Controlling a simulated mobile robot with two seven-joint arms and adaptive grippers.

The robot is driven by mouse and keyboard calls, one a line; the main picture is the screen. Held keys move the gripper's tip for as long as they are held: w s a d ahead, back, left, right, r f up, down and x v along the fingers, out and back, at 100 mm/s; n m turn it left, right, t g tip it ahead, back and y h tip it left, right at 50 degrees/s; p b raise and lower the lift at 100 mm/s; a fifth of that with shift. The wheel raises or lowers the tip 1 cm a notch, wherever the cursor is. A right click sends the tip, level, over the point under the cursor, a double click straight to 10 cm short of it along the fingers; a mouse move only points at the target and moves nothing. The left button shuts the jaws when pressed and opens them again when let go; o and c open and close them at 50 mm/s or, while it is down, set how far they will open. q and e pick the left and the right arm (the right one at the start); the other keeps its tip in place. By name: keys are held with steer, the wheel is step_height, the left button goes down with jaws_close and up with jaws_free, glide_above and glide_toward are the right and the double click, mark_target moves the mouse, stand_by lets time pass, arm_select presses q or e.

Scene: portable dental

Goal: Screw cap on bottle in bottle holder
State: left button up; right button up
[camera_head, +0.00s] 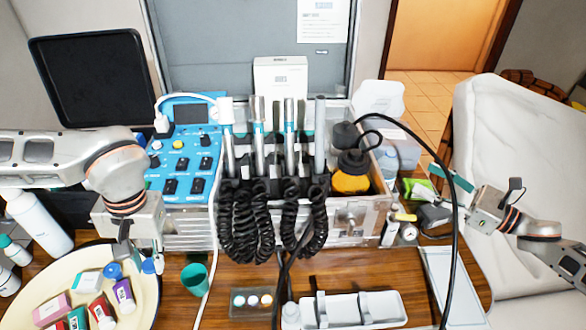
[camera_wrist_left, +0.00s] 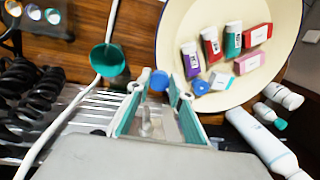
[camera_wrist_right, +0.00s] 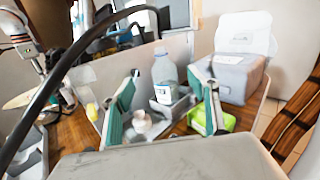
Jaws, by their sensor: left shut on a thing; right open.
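A translucent bottle with a white label (camera_wrist_right: 165,72) stands upright in what looks like a grey holder (camera_wrist_right: 176,108) beside the dental unit. It also shows in the head view (camera_head: 388,162), partly hidden; I cannot make out a cap on it. My left gripper (camera_head: 147,257) is shut on a small blue cap (camera_wrist_left: 160,80), over the right rim of the cream tray (camera_head: 150,312). The fingers hide part of the cap. My right gripper (camera_head: 442,190) is open and empty to the right of the unit, its fingers facing the bottle from some distance.
Several small vials and boxes lie on the tray. A green cup (camera_head: 194,278) stands beside it. The unit (camera_head: 190,190) has hanging black coiled cords, and a black cable (camera_head: 452,220) arches before my right gripper. A white rack (camera_head: 350,310) lies at the front.

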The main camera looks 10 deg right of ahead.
mark_target(395, 175)
arm_select(q)
step_height(395, 175, down, 3)
steer(key=shift+s+f+b, duration=0.1)
steer(key=shift+f+b, duration=0.05)
steer(key=shift+b, duration=0.3)
arm_select(e)
step_height(395, 175, down, 4)
steer(key=shift+r, duration=0.1)
steer(key=shift+s, duration=0.1)
steer(key=shift+r, duration=0.1)
arm_select(q)
steer(key=shift+f, duration=0.25)
arm_select(e)
steer(key=x, duration=0.6)
steer(key=shift+w+a, duration=0.1)
steer(key=shift+w, duration=0.15)
steer(key=shift+w+a+f, duration=0.15)
steer(key=shift+w+f, duration=0.05)
